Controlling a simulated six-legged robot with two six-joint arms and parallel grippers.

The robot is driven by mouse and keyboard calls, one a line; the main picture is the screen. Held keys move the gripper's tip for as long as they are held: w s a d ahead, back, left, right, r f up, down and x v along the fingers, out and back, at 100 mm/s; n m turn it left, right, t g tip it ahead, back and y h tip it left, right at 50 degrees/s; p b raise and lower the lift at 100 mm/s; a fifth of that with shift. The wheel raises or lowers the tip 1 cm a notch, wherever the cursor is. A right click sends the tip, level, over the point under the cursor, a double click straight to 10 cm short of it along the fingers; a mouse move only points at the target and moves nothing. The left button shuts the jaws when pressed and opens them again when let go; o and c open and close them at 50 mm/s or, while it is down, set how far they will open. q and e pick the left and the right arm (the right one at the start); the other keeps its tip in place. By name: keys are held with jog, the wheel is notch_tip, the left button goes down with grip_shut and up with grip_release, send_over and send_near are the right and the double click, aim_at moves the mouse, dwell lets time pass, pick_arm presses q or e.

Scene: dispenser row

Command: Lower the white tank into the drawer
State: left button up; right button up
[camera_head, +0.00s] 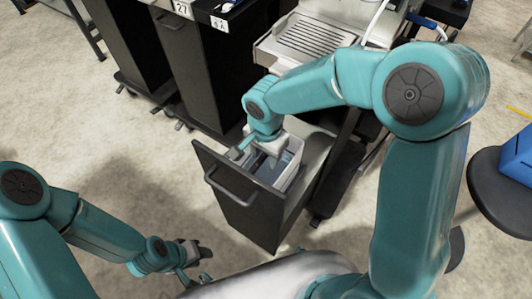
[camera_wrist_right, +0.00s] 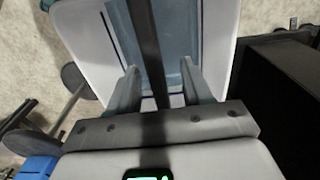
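The white tank (camera_head: 297,170) is inside the pulled-out dark drawer (camera_head: 240,213), with its rim near the height of the drawer's walls. Whether its base rests on the drawer floor is hidden. My right gripper (camera_head: 262,146) is over the tank, pointing down. In the right wrist view the tank (camera_wrist_right: 222,40) has a bluish inside and a dark bar (camera_wrist_right: 147,45) across it. The right gripper's fingers (camera_wrist_right: 158,75) stand on both sides of the bar with visible gaps. My left gripper (camera_head: 197,262) is low and empty, left of the drawer; its opening is unclear.
Dark dispenser cabinets (camera_head: 205,70) stand behind and left of the drawer, one labelled 27. A metal drip tray (camera_head: 315,38) is above the drawer. A blue box (camera_head: 517,155) sits on a dark round seat at right. The floor left of the drawer is clear.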

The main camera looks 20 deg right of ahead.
jog(key=shift+f, duration=0.15)
notch_tip(320, 180, up, 17)
jog(key=p, duration=0.2)
jog(key=shift+f+p, duration=0.2)
jog(key=shift+p, duration=0.1)
jog(key=shift+s+d, duration=0.1)
